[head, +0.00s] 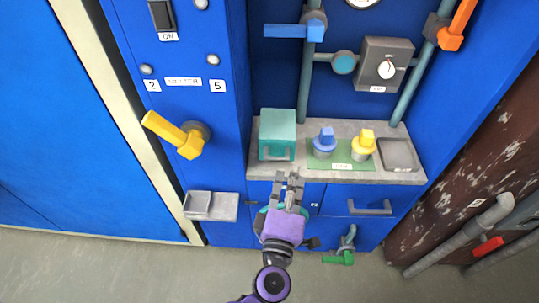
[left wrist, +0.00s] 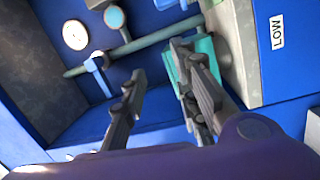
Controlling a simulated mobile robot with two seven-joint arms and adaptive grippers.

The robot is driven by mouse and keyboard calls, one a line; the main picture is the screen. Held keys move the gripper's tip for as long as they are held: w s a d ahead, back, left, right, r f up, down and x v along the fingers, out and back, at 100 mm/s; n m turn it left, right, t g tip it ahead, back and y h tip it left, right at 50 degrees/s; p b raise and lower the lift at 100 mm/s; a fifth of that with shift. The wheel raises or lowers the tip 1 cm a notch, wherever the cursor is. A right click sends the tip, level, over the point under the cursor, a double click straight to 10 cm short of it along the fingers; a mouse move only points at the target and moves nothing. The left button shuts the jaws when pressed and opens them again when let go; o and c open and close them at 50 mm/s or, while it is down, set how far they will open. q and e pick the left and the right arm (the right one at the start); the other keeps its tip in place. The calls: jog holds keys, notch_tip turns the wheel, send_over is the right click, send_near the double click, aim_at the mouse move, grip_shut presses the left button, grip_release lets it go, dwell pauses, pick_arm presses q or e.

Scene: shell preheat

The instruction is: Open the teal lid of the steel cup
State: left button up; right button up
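A teal box-shaped piece (head: 277,125) with a handle on its front stands at the left end of the grey counter in the head view. A teal surface also shows behind the fingers in the left wrist view (left wrist: 205,58). I cannot make out a steel cup under it. My left gripper (head: 288,177) is just in front of the counter edge, below and slightly right of the teal piece, with fingers pointing at the counter. In the left wrist view its fingers (left wrist: 158,62) are apart with nothing between them. My right gripper is not in view.
A blue-topped cup (head: 324,142) and a yellow-topped cup (head: 362,145) stand on a green mat right of the teal piece. A grey tray (head: 399,155) lies at the counter's right end. A yellow lever (head: 175,134) juts out at left. Pipes and a gauge box (head: 384,64) are behind.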

aim_at(276, 161)
pick_arm(q)
jog(key=w+a+n+y, duration=0.1)
jog(key=w, duration=0.1)
jog(key=w+a+f+n+y, duration=0.1)
jog(key=w, duration=0.2)
jog(key=w+a+f+n+y, duration=0.1)
jog(key=w+n, duration=0.1)
jog(key=shift+w+a+g+p, duration=0.25)
jog(key=shift+a+g+p, duration=0.05)
jog(key=shift+a+g, duration=0.1)
jog(key=shift+w, duration=0.3)
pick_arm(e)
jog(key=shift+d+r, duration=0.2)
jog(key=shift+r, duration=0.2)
pick_arm(q)
jog(key=c, duration=0.7)
grip_shut()
